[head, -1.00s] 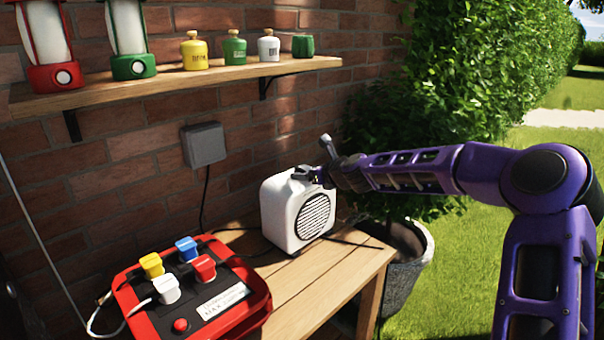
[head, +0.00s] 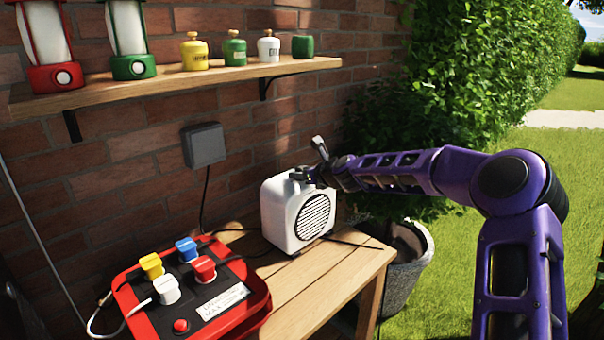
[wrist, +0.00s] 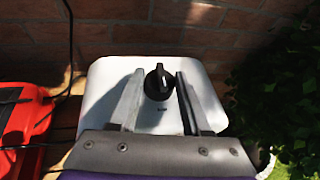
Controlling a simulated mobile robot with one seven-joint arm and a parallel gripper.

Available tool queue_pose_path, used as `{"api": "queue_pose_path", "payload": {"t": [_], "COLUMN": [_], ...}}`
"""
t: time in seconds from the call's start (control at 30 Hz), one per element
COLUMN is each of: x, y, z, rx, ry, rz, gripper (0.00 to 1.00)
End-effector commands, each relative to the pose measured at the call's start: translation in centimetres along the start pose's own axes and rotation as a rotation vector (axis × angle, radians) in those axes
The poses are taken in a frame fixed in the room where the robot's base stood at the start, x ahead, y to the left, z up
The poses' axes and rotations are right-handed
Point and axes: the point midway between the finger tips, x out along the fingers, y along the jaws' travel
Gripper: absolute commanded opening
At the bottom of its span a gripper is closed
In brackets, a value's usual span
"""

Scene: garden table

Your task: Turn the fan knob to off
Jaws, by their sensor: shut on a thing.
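The fan (head: 280,214) is a white box with a round dark grille, standing on the wooden table below the shelf. Its black fan knob (wrist: 158,84) is on the top face and shows in the wrist view, with a pale pointer line. A small label below it is too small to read. My gripper (head: 299,175) reaches in from the right over the fan's top. In the wrist view its two grey fingers (wrist: 159,74) stand on either side of the knob, shut on it. In the head view the gripper hides the knob.
A red power box (head: 258,306) with several coloured plugs stands left of the fan on the table (head: 345,268). Cables run across the table. A shelf (head: 225,79) with lanterns and canisters is above. A planter (head: 410,275) stands right.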

Motion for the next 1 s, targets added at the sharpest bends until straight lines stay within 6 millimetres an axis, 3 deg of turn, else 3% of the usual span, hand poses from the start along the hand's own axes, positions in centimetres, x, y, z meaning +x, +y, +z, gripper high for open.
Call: {"api": "queue_pose_path", "payload": {"t": [0.07,0.47,1.0], "x": [-0.01,-0.06,-0.06], "y": [-0.03,-0.23,-0.73], "z": [0.01,0.08,0.51], "rx": [-0.001,-0.02,-0.175], "ry": [0.0,-0.006,-0.035], "rz": [-0.001,0.055,0.421], "gripper": [0.0,0.0,0.0]}}
